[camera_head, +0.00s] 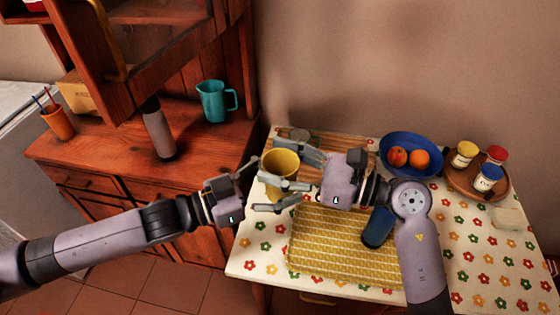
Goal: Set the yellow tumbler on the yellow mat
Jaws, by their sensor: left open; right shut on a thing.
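The yellow tumbler (279,161) is upright between the fingers of my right gripper (286,169), which is shut on it. It is over the back left part of the table, beyond the mat's far left corner; I cannot tell whether its base touches anything. The yellow woven mat (325,255) lies at the front of the table, partly hidden by my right arm. My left gripper (259,188) is open and empty, just left of and in front of the tumbler, close to the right gripper's fingers.
Behind are a slatted wooden board (345,146), a blue fruit bowl (428,143) and a round tray (460,186) with jars. A wooden cabinet (90,160) stands left. The mat's left part looks clear.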

